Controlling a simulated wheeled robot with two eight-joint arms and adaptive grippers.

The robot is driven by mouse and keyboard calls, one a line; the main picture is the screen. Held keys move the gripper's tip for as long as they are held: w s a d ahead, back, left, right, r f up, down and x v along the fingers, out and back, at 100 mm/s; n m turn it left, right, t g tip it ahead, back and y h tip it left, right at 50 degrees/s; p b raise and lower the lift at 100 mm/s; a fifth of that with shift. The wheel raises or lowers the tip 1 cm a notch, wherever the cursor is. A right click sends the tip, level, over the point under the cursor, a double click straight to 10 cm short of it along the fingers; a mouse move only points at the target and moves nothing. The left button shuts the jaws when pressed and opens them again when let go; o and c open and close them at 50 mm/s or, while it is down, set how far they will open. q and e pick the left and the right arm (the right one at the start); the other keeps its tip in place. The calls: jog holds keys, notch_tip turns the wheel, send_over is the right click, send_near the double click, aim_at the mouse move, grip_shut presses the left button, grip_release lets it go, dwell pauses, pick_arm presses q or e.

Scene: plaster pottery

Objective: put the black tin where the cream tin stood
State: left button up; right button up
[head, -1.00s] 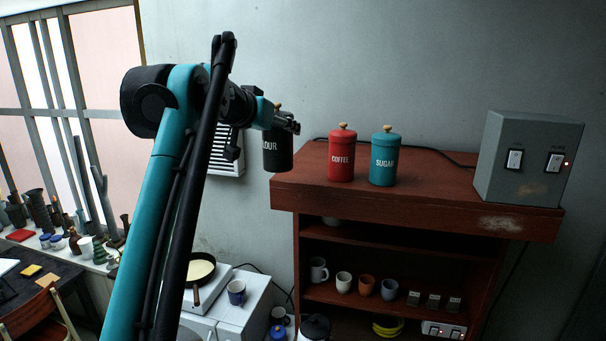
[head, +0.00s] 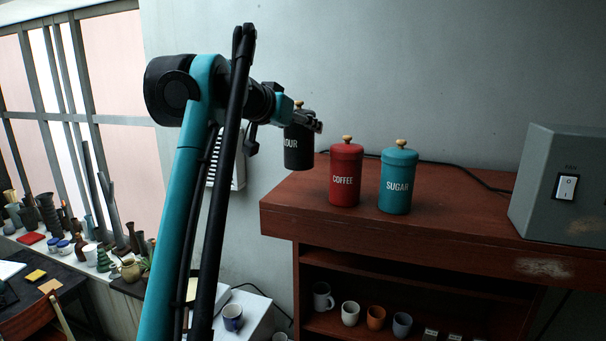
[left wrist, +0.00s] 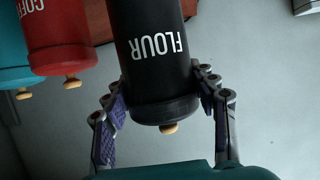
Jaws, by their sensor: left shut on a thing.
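In the left wrist view the black tin (left wrist: 152,50) sits between the two fingers of my left gripper (left wrist: 162,92). No cream tin is in view. My right gripper is not in view.
A red COFFEE tin (head: 345,178) and a teal SUGAR tin (head: 398,182) stand side by side right of the black tin. A grey switch box (head: 562,195) stands at the right end. A black cable runs along the wall. Mugs (head: 350,313) stand on the shelf below.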

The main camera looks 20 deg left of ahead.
aim_at(299, 154)
pick_arm(q)
jog(key=shift+s+a+f, duration=0.1)
jog(key=shift+s+f, duration=0.2)
jog(key=shift+f, duration=0.25)
jog(key=shift+s+f, duration=0.3)
jog(key=shift+f, duration=0.2)
jog(key=f, duration=0.2)
jog(key=w+f, duration=0.1)
jog(key=f, duration=0.1)
jog(key=shift+w+f, duration=0.1)
jog(key=shift+w, duration=0.05)
jog(key=shift+f, duration=0.15)
jog(key=shift+s, duration=0.4)
jog(key=shift+w+f, duration=0.15)
jog(key=o, duration=1.3)
jog(key=shift+w, duration=0.1)
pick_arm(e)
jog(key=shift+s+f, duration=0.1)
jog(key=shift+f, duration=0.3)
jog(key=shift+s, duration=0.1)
